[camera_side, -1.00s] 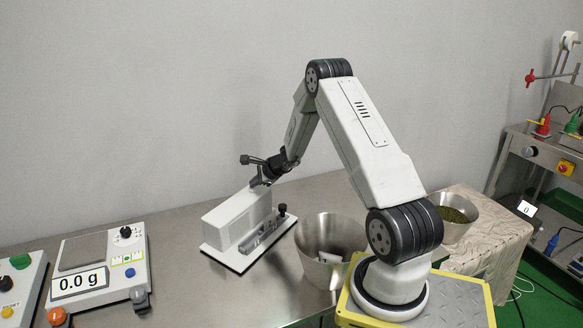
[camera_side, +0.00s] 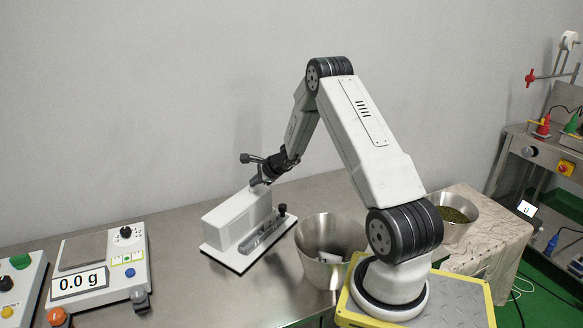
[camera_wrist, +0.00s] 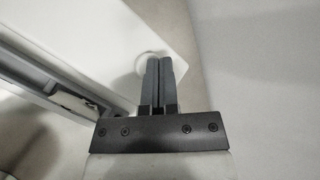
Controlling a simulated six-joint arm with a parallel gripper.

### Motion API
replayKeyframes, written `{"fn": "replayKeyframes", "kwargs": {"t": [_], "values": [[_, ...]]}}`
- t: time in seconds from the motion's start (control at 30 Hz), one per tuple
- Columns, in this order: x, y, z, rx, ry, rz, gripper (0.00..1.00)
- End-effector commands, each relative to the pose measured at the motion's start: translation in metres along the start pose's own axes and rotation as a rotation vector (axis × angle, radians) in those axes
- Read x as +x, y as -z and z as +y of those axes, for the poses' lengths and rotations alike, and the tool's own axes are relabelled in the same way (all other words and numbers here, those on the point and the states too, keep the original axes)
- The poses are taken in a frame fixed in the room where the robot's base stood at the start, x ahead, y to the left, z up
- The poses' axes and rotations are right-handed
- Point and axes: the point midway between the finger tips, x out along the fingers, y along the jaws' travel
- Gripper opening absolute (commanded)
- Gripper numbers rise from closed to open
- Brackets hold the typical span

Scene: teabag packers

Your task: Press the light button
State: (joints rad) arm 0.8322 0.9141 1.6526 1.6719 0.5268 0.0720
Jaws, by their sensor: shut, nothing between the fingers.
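The white sealing machine (camera_side: 228,221) stands on the steel table, a box with a grey sealing channel along its right side. In the wrist view its white top (camera_wrist: 95,40) fills the upper left, and a pale round ring, perhaps the light button (camera_wrist: 141,61), shows on it near the corner. My gripper (camera_side: 259,183) is at the far right end of the machine's top. In the wrist view my gripper's fingers (camera_wrist: 159,62) are together and empty, with their tips over the ring and covering part of it. I cannot tell whether they touch it.
A metal bin (camera_side: 312,285) with white pieces inside stands right of the machine. A scale reading 0.0 g (camera_side: 98,245) is at the left. A bowl of green leaves (camera_side: 462,235) is on the right. The wall is close behind; table between scale and machine is clear.

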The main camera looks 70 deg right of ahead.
Motion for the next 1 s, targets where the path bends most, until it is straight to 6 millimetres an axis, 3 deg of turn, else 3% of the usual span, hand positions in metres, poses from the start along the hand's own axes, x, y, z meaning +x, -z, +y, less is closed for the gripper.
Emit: {"fn": "replayKeyframes", "kwargs": {"t": [0.33,1.0], "values": [[-0.004,-0.003,-0.004,-0.002,0.002,-0.001,0.0],[-0.036,-0.027,-0.027,-0.002,0.003,-0.001,0.0]]}}
